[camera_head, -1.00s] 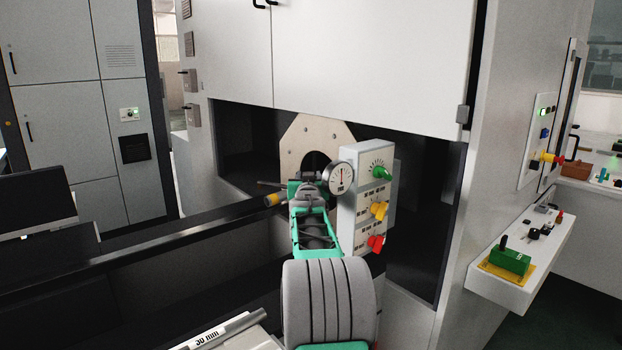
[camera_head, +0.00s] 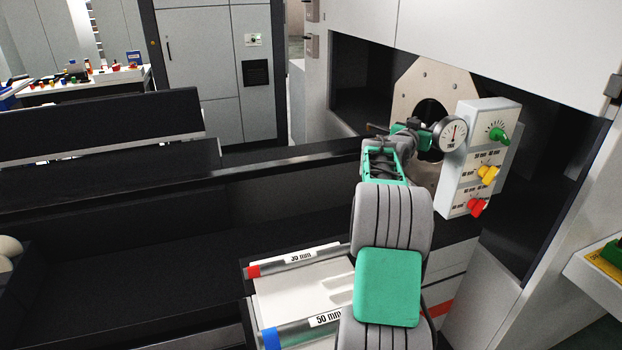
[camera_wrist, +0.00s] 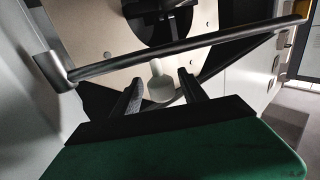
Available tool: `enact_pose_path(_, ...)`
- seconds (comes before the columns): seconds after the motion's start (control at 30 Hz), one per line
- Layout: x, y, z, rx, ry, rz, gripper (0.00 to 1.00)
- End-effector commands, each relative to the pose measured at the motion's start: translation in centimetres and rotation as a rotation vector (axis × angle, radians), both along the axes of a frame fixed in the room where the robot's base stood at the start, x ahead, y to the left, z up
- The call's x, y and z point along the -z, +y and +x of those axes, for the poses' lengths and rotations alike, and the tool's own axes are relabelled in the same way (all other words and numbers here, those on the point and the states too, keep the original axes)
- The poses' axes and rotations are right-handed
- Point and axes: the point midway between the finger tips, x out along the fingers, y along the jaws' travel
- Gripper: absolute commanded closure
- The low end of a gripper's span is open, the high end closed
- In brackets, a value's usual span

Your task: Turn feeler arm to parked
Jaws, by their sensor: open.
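A long grey bar, apparently the feeler arm (camera_wrist: 215,42), crosses the wrist view from a grey block at left to a yellowish tip at upper right. A pale knob (camera_wrist: 160,88) with a short stem shows just below the bar; it seems fixed to it. My gripper (camera_wrist: 160,84) is open, with one dark finger on each side of the knob; contact cannot be told. In the head view my gripper (camera_head: 405,132) is at the pale plate around the dark round opening, left of the dial gauge (camera_head: 450,133). My own wrist hides most of the bar there.
A control box (camera_head: 455,190) with green, yellow and red knobs stands close right of my gripper. The pale plate (camera_head: 425,80) lies behind. A dark rail (camera_head: 250,172) runs to the left.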

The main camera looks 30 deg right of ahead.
Motion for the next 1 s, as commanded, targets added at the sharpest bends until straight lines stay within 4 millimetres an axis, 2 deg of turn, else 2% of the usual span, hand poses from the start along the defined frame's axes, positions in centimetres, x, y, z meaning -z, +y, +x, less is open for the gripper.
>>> enact_pose_path(0.27,0.2,3.6,-1.3,-0.004,-0.001,-0.002,0.50)
enact_pose_path(0.43,0.3,6.7,-2.4,-0.006,-0.001,-0.002,0.50)
enact_pose_path(0.8,2.1,14.6,0.4,-0.143,0.086,0.165,0.50)
enact_pose_path(1.0,3.3,18.8,1.2,-0.213,0.141,0.244,0.50)
